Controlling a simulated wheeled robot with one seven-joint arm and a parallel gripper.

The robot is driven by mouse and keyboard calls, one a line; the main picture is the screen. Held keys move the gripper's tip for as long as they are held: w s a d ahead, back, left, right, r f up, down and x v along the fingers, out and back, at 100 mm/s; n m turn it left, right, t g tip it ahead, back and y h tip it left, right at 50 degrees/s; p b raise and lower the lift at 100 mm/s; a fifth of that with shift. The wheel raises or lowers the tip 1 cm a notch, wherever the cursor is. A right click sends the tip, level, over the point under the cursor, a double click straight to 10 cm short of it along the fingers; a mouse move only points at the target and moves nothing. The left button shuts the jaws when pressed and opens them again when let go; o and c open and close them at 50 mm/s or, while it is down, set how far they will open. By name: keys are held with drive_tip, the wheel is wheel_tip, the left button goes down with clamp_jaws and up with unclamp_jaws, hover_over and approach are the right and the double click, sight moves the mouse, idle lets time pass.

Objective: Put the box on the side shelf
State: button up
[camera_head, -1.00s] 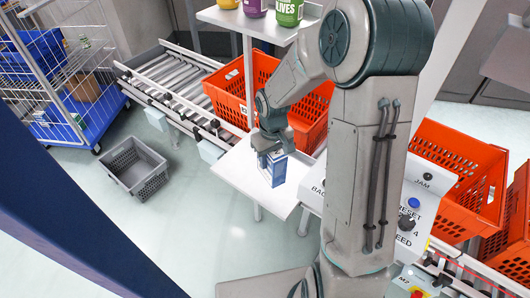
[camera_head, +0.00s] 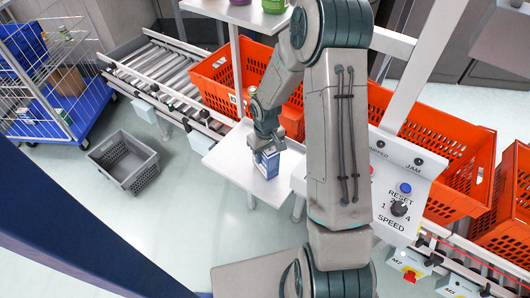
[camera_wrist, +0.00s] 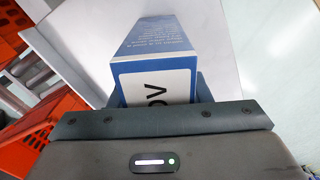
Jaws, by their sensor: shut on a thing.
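The box (camera_head: 266,164) is blue and white. In the head view it is upright in my gripper (camera_head: 266,150), at the white side shelf (camera_head: 228,160). My gripper is shut on its upper part. The wrist view shows the box (camera_wrist: 158,50) held between the fingers, with a white end bearing black letters towards the camera and a blue printed side. The pale shelf surface (camera_wrist: 80,45) is behind it. I cannot tell whether the bottom of the box touches the shelf.
Orange totes stand on the roller conveyor behind the shelf (camera_head: 213,85) and to the right (camera_head: 440,150). A control panel (camera_head: 385,205) is right of the shelf. A grey crate (camera_head: 124,162) lies on the floor at left. An upper shelf (camera_head: 235,12) holds containers. Bare shelf surface surrounds the box.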

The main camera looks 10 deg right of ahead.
drive_tip(key=shift+f, duration=0.2)
drive_tip(key=o, duration=1.2)
drive_tip(key=shift+c, duration=0.2)
drive_tip(key=shift+r, duration=0.1)
wheel_tip(320, 180, up, 8)
drive_tip(key=shift+f+b, duration=0.2)
drive_tip(key=shift+b, duration=0.2)
drive_tip(key=s+r+m+t, duration=0.3)
drive_tip(key=s+r, duration=1.6)
drive_tip(key=s, duration=0.2)
drive_tip(key=shift+d+m, duration=0.15)
drive_tip(key=shift+m, duration=0.25)
